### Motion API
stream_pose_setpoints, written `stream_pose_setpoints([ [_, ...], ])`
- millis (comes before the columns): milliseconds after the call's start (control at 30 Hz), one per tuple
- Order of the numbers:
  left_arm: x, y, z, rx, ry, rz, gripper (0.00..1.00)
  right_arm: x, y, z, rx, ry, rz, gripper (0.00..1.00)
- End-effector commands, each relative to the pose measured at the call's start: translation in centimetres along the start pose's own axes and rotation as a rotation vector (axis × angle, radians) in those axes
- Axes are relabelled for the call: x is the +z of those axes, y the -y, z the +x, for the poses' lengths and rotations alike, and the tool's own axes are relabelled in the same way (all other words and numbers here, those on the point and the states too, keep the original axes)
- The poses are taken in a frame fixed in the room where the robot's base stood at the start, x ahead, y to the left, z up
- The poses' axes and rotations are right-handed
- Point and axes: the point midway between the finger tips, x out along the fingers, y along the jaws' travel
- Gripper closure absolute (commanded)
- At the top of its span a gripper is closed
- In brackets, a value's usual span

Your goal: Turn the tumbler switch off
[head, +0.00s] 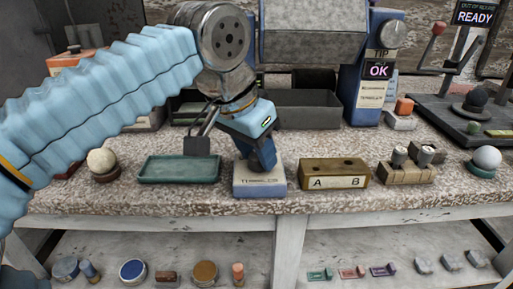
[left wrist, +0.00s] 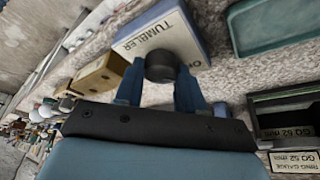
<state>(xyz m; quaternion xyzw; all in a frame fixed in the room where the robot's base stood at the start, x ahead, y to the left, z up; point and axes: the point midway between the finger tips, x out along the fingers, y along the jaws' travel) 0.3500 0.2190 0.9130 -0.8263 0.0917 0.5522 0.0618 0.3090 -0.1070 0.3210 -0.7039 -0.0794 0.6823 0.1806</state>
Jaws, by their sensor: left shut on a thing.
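The tumbler switch is a small pale box with blue sides (head: 259,188) on the bench, lettered on its front. In the left wrist view the box (left wrist: 185,38) reads "TUMBLER", with part of another word beside it. A dark round knob (left wrist: 162,66) stands out from it. My left gripper (head: 264,163) comes down from above onto the box. In the left wrist view its blue fingers (left wrist: 160,88) are on both sides of the knob, shut on it. The fingers and wrist hide the knob in the head view. My right gripper is not in view.
A green tray (head: 180,170) lies left of the switch, with a pale sphere (head: 101,161) farther left. A brass A/B block (head: 335,173) stands close on the right. A dark bin (head: 300,108) is behind. Another white sphere (head: 487,157) is at far right.

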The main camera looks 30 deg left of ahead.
Motion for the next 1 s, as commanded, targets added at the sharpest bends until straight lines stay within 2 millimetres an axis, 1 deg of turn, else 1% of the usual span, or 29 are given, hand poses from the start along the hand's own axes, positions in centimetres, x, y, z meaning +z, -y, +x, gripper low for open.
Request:
stream_pose_setpoints([
  [333, 0.0, 0.0, 0.0, 0.0, 0.0, -0.004, 0.92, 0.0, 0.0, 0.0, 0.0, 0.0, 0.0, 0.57],
  [367, 0.0, 0.0, 0.0, 0.0, 0.0, -0.003, 0.57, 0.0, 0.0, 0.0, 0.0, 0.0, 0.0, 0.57],
  [400, 0.0, 0.0, 0.0, 0.0, 0.0, -0.003, 0.51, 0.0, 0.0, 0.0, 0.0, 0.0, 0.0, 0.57],
  [500, 0.0, 0.0, 0.0, 0.0, 0.0, -0.003, 0.36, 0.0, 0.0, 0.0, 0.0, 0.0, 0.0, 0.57],
  [733, 0.0, 0.0, 0.0, 0.0, 0.0, -0.002, 0.36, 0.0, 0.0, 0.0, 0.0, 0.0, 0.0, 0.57],
  [833, -0.1, 0.0, -0.4, 0.0, -0.001, -0.002, 0.36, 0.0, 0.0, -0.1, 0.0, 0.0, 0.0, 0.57],
  [933, -0.1, 0.0, -1.6, 0.0, -0.002, -0.002, 0.36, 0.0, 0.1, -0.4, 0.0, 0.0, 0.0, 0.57],
  [1000, -0.1, 0.0, -3.0, 0.0, -0.003, -0.002, 0.36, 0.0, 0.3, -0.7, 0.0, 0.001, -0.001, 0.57],
])
